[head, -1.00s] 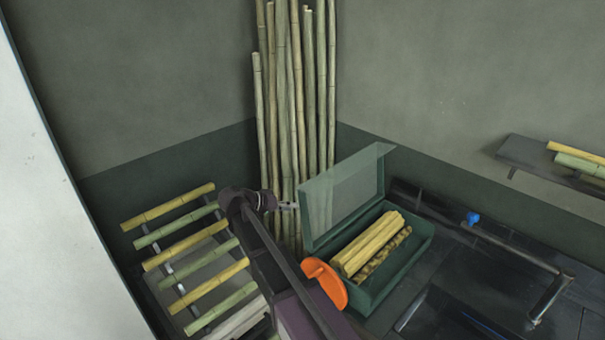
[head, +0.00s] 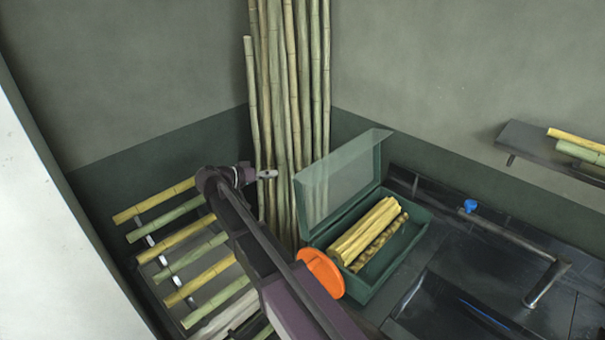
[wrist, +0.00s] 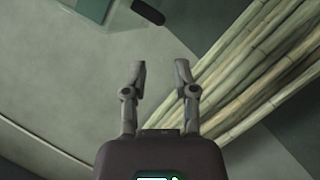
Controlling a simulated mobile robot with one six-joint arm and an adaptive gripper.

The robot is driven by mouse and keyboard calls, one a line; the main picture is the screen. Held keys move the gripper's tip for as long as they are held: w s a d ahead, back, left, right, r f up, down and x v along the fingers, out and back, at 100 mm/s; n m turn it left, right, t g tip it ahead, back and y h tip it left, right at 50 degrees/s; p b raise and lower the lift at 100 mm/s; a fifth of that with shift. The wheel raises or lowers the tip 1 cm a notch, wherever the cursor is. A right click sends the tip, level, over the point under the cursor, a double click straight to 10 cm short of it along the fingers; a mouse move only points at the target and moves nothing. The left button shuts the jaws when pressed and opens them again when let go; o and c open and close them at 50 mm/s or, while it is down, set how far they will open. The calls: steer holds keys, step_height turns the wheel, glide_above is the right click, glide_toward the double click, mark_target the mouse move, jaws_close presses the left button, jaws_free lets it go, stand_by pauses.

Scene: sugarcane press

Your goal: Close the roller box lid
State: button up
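The green roller box (head: 375,287) stands on the dark counter in the head view. Its lid (head: 342,182), a see-through panel in a green frame, stands raised and leaning back on the box's left side. Yellow cane pieces and a mottled rod (head: 378,243) lie inside the box. My gripper (head: 272,174) is left of the lid, apart from it, in front of the standing poles. In the wrist view my gripper (wrist: 160,75) is open, with nothing between its fingers. A green piece (wrist: 88,8) shows at that view's top edge; I cannot tell which part it is.
Tall cane poles (head: 290,90) stand in the corner behind my gripper. A rack of cane lengths (head: 180,240) is at the left. An orange disc (head: 322,272) is beside the box's near left. A blue-knobbed pipe (head: 500,236) and a wall shelf (head: 520,140) are at the right.

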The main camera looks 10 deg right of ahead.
mark_target(304, 172)
steer(key=b+x, duration=0.3)
steer(key=x, duration=1)
steer(key=shift+f, duration=0.1)
jaws_close()
